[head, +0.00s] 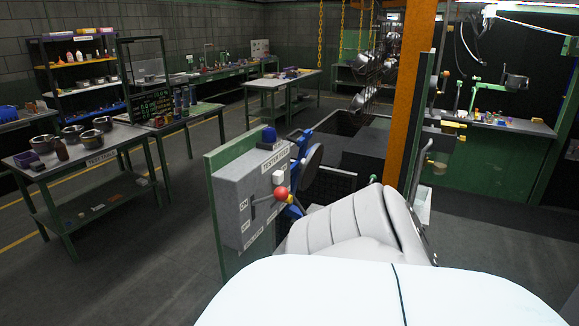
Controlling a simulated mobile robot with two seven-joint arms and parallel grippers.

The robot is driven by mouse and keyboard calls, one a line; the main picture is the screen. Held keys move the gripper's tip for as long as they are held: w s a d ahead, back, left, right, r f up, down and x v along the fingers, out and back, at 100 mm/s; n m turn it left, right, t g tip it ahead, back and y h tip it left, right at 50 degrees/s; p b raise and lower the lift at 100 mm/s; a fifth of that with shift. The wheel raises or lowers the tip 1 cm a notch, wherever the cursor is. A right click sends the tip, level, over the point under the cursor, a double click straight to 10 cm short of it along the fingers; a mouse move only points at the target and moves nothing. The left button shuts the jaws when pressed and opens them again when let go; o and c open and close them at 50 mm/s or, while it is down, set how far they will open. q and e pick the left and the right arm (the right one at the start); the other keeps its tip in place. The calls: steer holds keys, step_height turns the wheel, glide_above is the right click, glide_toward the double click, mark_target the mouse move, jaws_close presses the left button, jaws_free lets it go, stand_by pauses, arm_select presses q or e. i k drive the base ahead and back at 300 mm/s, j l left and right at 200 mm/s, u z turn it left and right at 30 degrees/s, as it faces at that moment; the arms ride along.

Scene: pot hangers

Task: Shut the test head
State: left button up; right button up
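A grey control box (240,200) stands in front of me on a green panel. Neither of my grippers shows in the head view.
An orange post (410,95) rises just right of the disc. A table with pots (85,150) stands at the left, and a green bench (480,160) at the back right. Pots (370,68) hang at the back. Floor is free left of the box.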

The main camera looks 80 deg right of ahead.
mark_target(304, 169)
steer(key=i+z, duration=0.3)
steer(key=z, duration=0.15)
steer(key=i+z, duration=0.3)
steer(key=z, duration=0.2)
steer(key=i+j+z, duration=0.25)
steer(key=z, duration=0.2)
steer(key=i+j+z, duration=0.1)
steer(key=z, duration=0.35)
steer(key=i+j+z, duration=0.2)
steer(key=z, duration=0.3)
steer(key=i+j+z, duration=0.25)
steer(key=z, duration=0.2)
steer(key=i+j+z, duration=0.3)
steer(key=j+z, duration=0.2)
steer(key=z, duration=0.15)
steer(key=i+j+z, duration=0.15)
steer(key=j+z, duration=0.15)
steer(key=i+j+z, duration=0.1)
steer(key=j+z, duration=0.2)
steer(key=j, duration=0.1)
